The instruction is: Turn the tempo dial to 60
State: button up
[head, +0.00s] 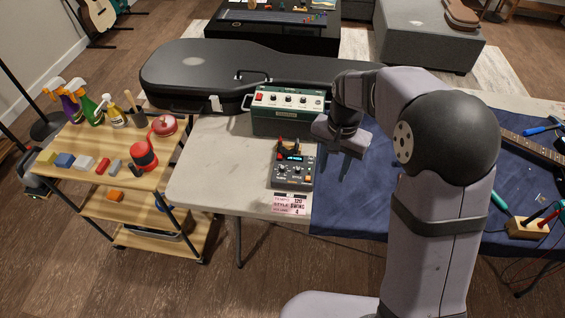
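A small dark grey device (281,182) with a lit blue display (293,158) and several knobs and buttons lies on the pale table. Its dial labels are too small to read, so I cannot tell which one is the tempo dial. A pink note (289,206) at its front edge seems to read "TEMPO 120", with a style line that looks like "SWING" below. My gripper (334,170) hangs to the right of the device, pointing down, apart from it. Its two fingers are spread and nothing shows between them.
A green amplifier (289,116) with knobs and a red switch stands behind the device. A black guitar case (195,68) lies behind that. A blue cloth (350,212) covers the table to the right. The pale table (222,165) is bare left of the device.

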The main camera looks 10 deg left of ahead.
jog(key=w+a+f+m, duration=0.2)
jog(key=w+a+f, duration=0.1)
jog(key=w+a, duration=0.45)
jog(key=m, duration=0.3)
send_over(283, 167)
notch_tip(283, 167, down, 2)
jog(key=shift+a+f, duration=0.15)
jog(key=shift+f, duration=0.15)
jog(key=shift+f+p, duration=1)
jog(key=shift+f, duration=2.5)
grip_shut()
